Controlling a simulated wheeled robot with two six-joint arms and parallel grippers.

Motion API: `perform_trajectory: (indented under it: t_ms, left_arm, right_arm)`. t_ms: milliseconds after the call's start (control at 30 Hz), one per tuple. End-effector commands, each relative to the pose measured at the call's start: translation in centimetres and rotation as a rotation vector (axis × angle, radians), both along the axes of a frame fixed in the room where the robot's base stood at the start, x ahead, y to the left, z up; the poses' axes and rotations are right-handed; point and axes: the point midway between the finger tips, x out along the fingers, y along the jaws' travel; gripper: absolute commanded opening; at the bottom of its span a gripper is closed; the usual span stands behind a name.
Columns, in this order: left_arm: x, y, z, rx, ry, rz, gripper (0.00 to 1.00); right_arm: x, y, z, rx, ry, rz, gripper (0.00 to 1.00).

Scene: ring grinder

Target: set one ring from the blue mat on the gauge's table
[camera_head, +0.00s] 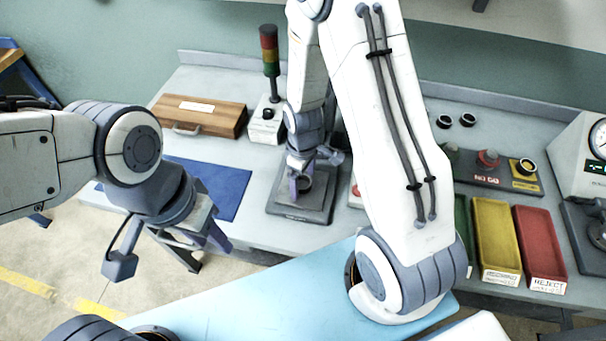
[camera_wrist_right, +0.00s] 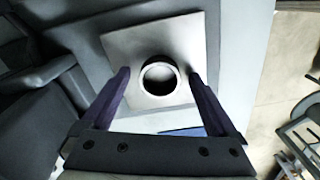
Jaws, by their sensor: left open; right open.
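The blue mat (camera_head: 228,190) lies at the left of the bench; I see no ring on its visible part, and my left arm hides some of it. A ring (camera_wrist_right: 160,78) sits on a pale square plate (camera_wrist_right: 122,42) in the right wrist view. My right gripper (camera_wrist_right: 160,76) is open, its fingers on either side of the ring with gaps showing. In the head view, it points down over the grey plate (camera_head: 284,210). My left gripper (camera_head: 208,243) is open and empty in front of the mat. A dial gauge (camera_head: 597,140) stands at the far right, cut by the frame.
A wooden case (camera_head: 205,118) and a signal tower (camera_head: 270,55) stand at the back. Two dark rings (camera_head: 444,121) lie at the back right. Yellow (camera_head: 495,235) and red (camera_head: 538,240) trays line the front right.

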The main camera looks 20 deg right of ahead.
Motion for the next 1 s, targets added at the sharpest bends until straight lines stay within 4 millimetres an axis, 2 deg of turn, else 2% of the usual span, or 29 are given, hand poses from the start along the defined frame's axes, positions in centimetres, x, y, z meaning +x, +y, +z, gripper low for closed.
perform_trajectory:
  t_ms: [167, 600, 800, 867, 967, 1000]
  left_arm:
    - [0.0, 0.0, -0.1, 0.0, 0.0, 0.0, 0.42]
    - [0.0, 0.0, -1.2, 0.0, 0.0, -0.001, 0.42]
    - [0.0, 0.0, -1.3, 0.0, 0.0, -0.001, 0.42]
    - [0.0, 0.0, -1.3, 0.0, 0.0, -0.001, 0.42]
    - [0.0, 0.0, -1.3, 0.0, 0.0, -0.001, 0.42]
    - [0.0, 0.0, -1.3, 0.0, 0.0, -0.001, 0.42]
  right_arm:
    - [0.1, 0.0, 1.5, 0.0, -0.005, 0.0, 0.94]
    - [0.1, 0.0, 10.0, 0.001, -0.007, 0.0, 0.94]
    - [0.0, 0.1, 12.1, 0.0, -0.002, 0.001, 0.94]
    - [-0.4, 0.9, 12.8, 0.003, -0.005, 0.002, 0.94]
    - [-2.5, 4.0, 14.6, 0.013, -0.015, 0.004, 0.94]
    - [-3.9, 5.6, 15.6, 0.021, -0.019, 0.002, 0.94]
